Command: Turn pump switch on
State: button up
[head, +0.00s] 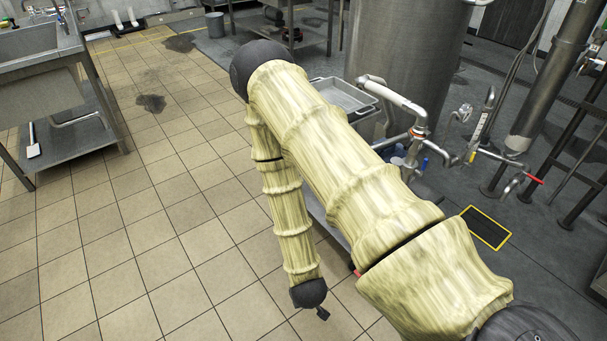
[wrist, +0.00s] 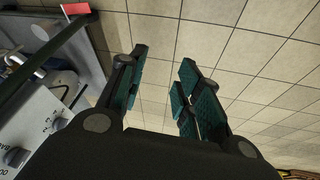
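In the wrist view, my gripper (wrist: 161,75) is open and empty, its two teal-padded fingers apart over the tiled floor. A light grey control panel (wrist: 38,118) is at the left edge of that view, to the left of my gripper and apart from it. It carries dark round knobs, a lower one (wrist: 15,157) and an upper one (wrist: 57,124). Markings beside them are too small to read, so I cannot tell which is the pump switch. In the head view, my arm hides the panel, and only the dark end of my wrist shows near the bottom middle.
A large steel vessel (head: 400,70) with pipes and valves (head: 417,133) stands beyond my arm. A metal tray (head: 343,96) is beside it. A steel sink table (head: 60,105) is at the left. Open tiled floor (head: 150,230) lies left of my arm. A red tag (wrist: 76,8) is at upper left.

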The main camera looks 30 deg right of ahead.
jog(key=w+d+m+t+h+b, duration=0.1)
jog(key=w+d+t+h+b, duration=0.2)
jog(key=w, duration=0.6)
jog(key=w+d+m+h+b, duration=0.15)
jog(key=w+b, duration=0.25)
jog(key=w, duration=0.4)
jog(key=w+d+m+t+h+b, duration=0.1)
jog(key=w+d+t+h+b, duration=0.2)
jog(key=w, duration=0.6)
jog(key=w+d+r+m+g+h+b, duration=0.9)
jog(key=w+r+m+b, duration=0.25)
jog(key=b, duration=0.55)
jog(key=d+b, duration=0.2)
jog(key=d, duration=0.7)
jog(key=shift+d+r+m+b, duration=0.3)
jog(key=shift+b, duration=0.1)
grip_shut()
